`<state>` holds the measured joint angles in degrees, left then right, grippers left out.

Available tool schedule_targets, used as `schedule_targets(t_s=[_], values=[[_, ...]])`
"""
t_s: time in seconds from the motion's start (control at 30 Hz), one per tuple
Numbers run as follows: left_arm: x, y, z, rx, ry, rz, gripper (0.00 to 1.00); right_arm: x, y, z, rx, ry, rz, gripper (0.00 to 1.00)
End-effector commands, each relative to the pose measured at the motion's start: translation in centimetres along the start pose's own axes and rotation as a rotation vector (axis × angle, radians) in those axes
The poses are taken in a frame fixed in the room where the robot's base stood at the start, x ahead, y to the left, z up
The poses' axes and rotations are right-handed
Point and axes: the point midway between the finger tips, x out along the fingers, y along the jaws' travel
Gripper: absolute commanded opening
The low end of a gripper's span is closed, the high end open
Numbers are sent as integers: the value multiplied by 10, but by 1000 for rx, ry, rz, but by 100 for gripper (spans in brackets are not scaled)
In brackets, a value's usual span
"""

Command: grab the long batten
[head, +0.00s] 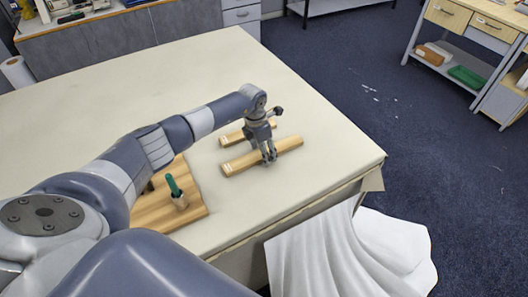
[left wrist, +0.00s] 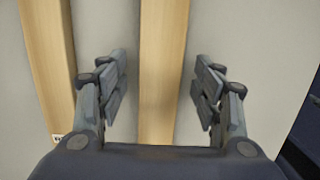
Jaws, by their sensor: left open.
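Two pale wooden battens lie roughly side by side on the table. The nearer, longer-looking batten (head: 286,149) runs under my left gripper (head: 268,158). The farther, shorter-looking batten (head: 232,138) is partly hidden behind the gripper. In the left wrist view my left gripper (left wrist: 163,88) is open, with a finger on each side of one batten (left wrist: 163,60). Gaps show between that batten and both fingers. The other batten (left wrist: 52,60) lies outside the left finger, slightly slanted. I cannot tell how high the fingertips are above the table. My right gripper is not in view.
A wooden board (head: 195,209) and a green-handled tool (head: 174,187) are at the near left, partly behind my arm. White cloth (head: 350,255) hangs at the table's near right edge. The cloth-covered table (head: 320,175) is clear around the battens' right ends.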

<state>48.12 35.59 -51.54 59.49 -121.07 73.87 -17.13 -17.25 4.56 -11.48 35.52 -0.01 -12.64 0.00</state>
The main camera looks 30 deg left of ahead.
Motion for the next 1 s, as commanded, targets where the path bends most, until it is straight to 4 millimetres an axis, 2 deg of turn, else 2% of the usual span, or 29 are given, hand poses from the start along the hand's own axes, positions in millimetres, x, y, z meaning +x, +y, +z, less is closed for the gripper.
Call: schedule_targets(t_s=[0.23,0.27,0.4,0.5,1.0], values=[[2,0,0,1,-1,0,61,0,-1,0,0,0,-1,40],[2,0,0,1,-1,0,59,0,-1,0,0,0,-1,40],[2,0,0,0,-1,0,27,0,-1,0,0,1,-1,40],[2,0,0,0,-1,0,9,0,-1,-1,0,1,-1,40],[-6,1,2,2,-3,3,9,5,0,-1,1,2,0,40]])
